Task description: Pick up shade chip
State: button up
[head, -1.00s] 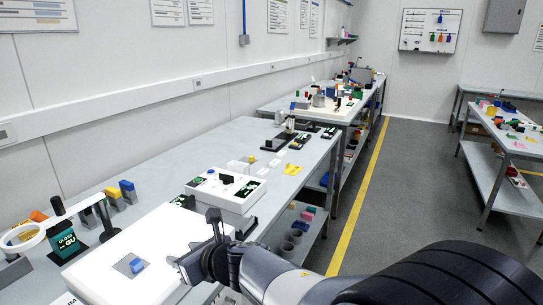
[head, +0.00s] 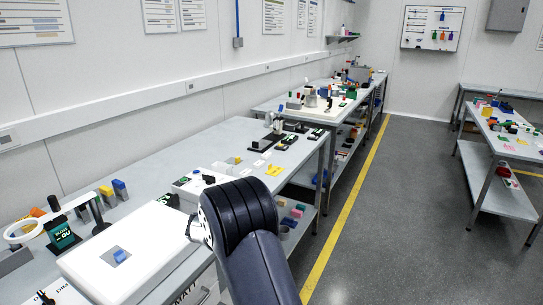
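Nothing visible touches the blue piece.
Yellow and blue blocks (head: 120,189) stand behind. A white device (head: 185,186) is partly hidden by my arm. The bench (head: 150,170) has free room midway.

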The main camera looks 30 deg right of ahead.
aim_at(266, 156)
jog(key=i+l+z, duration=0.25)
jog(key=l+z, duration=0.15)
jog(key=i+l+z, duration=0.25)
jog(key=z, duration=0.15)
jog(key=i+l+z, duration=0.65)
jog(key=i, duration=0.6)
jog(key=i+u, duration=0.2)
jog(key=u, duration=0.3)
jog(key=i+j+u, duration=0.1)
jog(key=u, duration=0.4)
jog(key=i+l+u, duration=0.1)
jog(key=i+u, duration=0.15)
jog(key=u, duration=0.2)
jog(key=i+u, duration=0.15)
jog(key=u, duration=0.25)
jog(key=i+u, duration=0.2)
jog(key=u, duration=0.25)
jog(key=i+u, duration=0.15)
jog(key=u, duration=0.25)
